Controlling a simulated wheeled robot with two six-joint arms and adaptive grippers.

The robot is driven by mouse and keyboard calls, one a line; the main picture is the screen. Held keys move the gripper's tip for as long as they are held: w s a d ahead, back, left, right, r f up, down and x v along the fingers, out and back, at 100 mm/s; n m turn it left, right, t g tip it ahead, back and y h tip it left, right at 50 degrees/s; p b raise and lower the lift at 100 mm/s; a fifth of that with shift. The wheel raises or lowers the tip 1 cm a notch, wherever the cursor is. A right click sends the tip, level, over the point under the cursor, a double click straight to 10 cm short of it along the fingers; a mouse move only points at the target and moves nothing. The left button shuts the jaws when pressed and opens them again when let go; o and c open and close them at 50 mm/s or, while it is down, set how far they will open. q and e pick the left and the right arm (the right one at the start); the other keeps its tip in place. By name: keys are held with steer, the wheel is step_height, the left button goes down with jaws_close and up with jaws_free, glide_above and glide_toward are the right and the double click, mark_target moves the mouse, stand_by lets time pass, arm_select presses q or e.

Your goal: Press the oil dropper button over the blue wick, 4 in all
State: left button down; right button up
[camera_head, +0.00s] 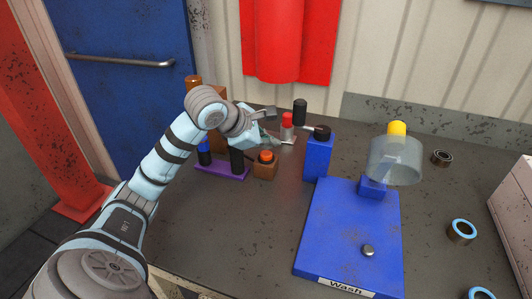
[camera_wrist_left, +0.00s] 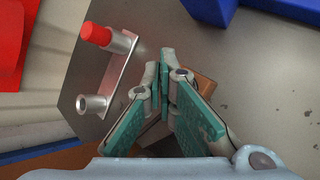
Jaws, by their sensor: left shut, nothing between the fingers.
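My left gripper (camera_head: 272,140) is shut and empty, with its fingers pointing right, above and behind a small brown box with an orange-red button (camera_head: 266,156). In the left wrist view the shut fingers (camera_wrist_left: 165,70) cover part of a brown block (camera_wrist_left: 203,84); its button is hidden there. A dark post with a blue band (camera_head: 204,149) stands on a purple base (camera_head: 222,171), left of the button box. I cannot tell whether this is the blue wick. A brown stand with an orange top (camera_head: 194,80) is partly hidden behind my left arm. My right gripper is not in view.
A red-topped post (camera_head: 287,121) stands on a metal plate beside the gripper; it also shows in the wrist view (camera_wrist_left: 96,34). A blue block (camera_head: 318,157), a blue wash station (camera_head: 340,240) and several bearing rings (camera_head: 461,231) lie to the right. The front left table is clear.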

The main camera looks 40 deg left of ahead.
mark_target(268, 155)
arm_select(q)
steer(key=shift+f, duration=0.4)
steer(key=shift+f+b, duration=0.5)
steer(key=shift+b, duration=0.2)
stand_by(0.3)
steer(key=shift+r, duration=0.15)
steer(key=shift+r+p, duration=0.85)
steer(key=shift+p, duration=0.05)
step_height(268, 155, up, 5)
steer(key=p, duration=0.4)
steer(key=shift+p, duration=0.3)
steer(key=shift+f, duration=0.1)
stand_by(1.4)
